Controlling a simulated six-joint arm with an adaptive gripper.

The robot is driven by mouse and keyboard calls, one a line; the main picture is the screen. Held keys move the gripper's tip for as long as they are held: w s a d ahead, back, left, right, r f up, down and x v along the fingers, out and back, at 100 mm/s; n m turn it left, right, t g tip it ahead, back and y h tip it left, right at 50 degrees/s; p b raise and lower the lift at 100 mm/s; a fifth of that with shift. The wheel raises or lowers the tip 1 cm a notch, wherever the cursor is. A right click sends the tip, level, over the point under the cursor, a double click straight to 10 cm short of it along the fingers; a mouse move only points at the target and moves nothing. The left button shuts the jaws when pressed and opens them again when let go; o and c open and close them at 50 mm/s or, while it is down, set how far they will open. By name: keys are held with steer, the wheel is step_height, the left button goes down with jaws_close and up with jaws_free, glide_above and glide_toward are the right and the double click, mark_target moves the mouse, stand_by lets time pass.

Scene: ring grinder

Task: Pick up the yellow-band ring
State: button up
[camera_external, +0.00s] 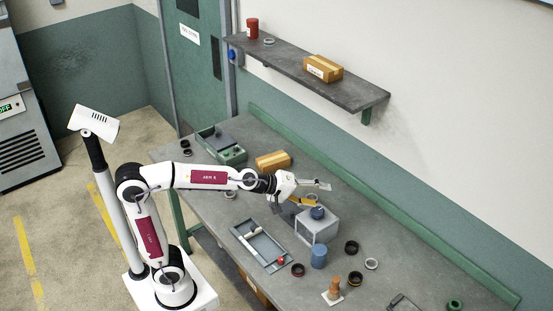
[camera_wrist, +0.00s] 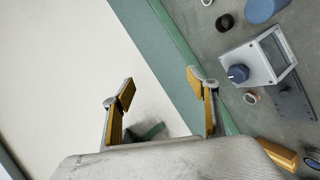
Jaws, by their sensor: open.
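A dark ring that seems to carry a yellowish band (camera_external: 355,279) lies on the bench at the lower right in the external view, beside the wooden stamp-like piece. I cannot identify it in the wrist view. My gripper (camera_external: 320,194) is open and empty, raised above the bench near the grey box with the blue knob, up and left of that ring. In the wrist view my gripper (camera_wrist: 160,87) shows two spread fingers with yellow pads, with wall and bench edge behind and nothing between them.
The grey box (camera_external: 318,231) stands under my gripper. Around it are a blue cylinder (camera_external: 319,256), a black ring (camera_external: 351,247), a pale ring (camera_external: 371,264), a red-marked dark ring (camera_external: 297,270) and a tray (camera_external: 247,235). A shelf (camera_external: 350,92) is on the wall.

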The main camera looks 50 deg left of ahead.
steer(key=w+d+n+t, duration=0.3)
steer(key=w+d+n, duration=0.6)
steer(key=w, duration=0.2)
steer(key=n+g+y, duration=0.1)
steer(key=n+y, duration=0.8)
steer(key=n, duration=0.8)
glide_above(357, 274)
steer(key=w+d, duration=0.3)
steer(key=d, duration=0.1)
step_height(357, 274, down, 19)
steer(key=s+f+n+g+y, duration=0.1)
steer(key=s+f+n, duration=0.1)
steer(key=s+f, duration=0.1)
steer(key=s+d+f+n+y, duration=0.1)
steer(key=s+f+n+y, duration=0.1)
steer(key=f, duration=0.3)
steer(key=s+f+n+g+y, duration=0.1)
steer(key=s+f+n, duration=0.1)
steer(key=s+f, duration=0.3)
steer(key=shift+d+g, duration=0.2)
steer(key=shift+g, duration=0.1)
steer(key=shift+s+f+n, duration=0.4)
steer(key=shift+f, duration=0.05)
steer(key=shift+f, duration=0.1)
steer(key=shift+x, duration=1.3)
steer(key=shift+w+a+y, duration=0.1)
steer(key=shift+a+y, duration=0.05)
steer(key=shift+y, duration=0.15)
